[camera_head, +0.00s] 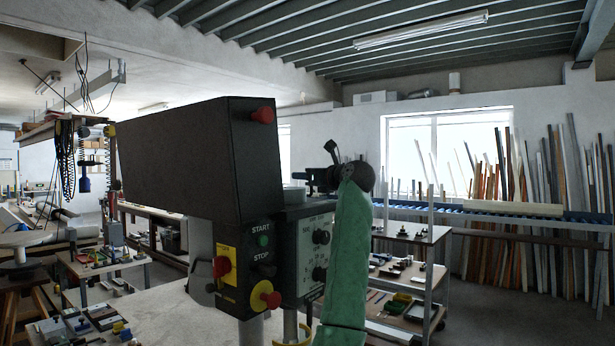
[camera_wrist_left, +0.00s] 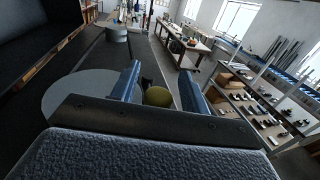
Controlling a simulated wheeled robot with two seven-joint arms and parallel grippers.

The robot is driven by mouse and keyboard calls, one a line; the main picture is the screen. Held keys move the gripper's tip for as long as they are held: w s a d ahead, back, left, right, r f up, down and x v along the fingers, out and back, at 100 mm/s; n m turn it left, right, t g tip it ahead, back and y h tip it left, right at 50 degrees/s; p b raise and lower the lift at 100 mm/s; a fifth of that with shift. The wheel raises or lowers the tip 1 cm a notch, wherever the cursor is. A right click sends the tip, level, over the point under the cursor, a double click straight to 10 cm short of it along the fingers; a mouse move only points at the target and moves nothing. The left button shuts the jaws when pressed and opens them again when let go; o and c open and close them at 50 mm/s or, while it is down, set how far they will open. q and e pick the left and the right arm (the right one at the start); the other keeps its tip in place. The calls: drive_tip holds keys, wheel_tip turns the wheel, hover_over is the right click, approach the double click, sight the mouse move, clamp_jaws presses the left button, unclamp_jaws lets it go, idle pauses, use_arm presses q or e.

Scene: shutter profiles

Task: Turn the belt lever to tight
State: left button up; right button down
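In the left wrist view the two blue fingers of this gripper (camera_wrist_left: 160,74) stand apart. An olive-yellow ball knob (camera_wrist_left: 157,97) shows between them, apparently the belt lever's end. I cannot tell whether the fingers touch it. The lever's shaft and its tight mark are not readable. My right gripper is in neither view.
The front panel carries START and STOP buttons (camera_head: 264,248), a red-and-yellow knob (camera_head: 265,297) and a dial panel (camera_head: 312,250). A red knob (camera_head: 263,115) is on the housing. A shelf trolley (camera_head: 412,290) stands right of the arm. A grey round plate (camera_wrist_left: 75,97) lies left of the fingers.

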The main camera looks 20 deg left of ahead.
use_arm(q)
clamp_jaws()
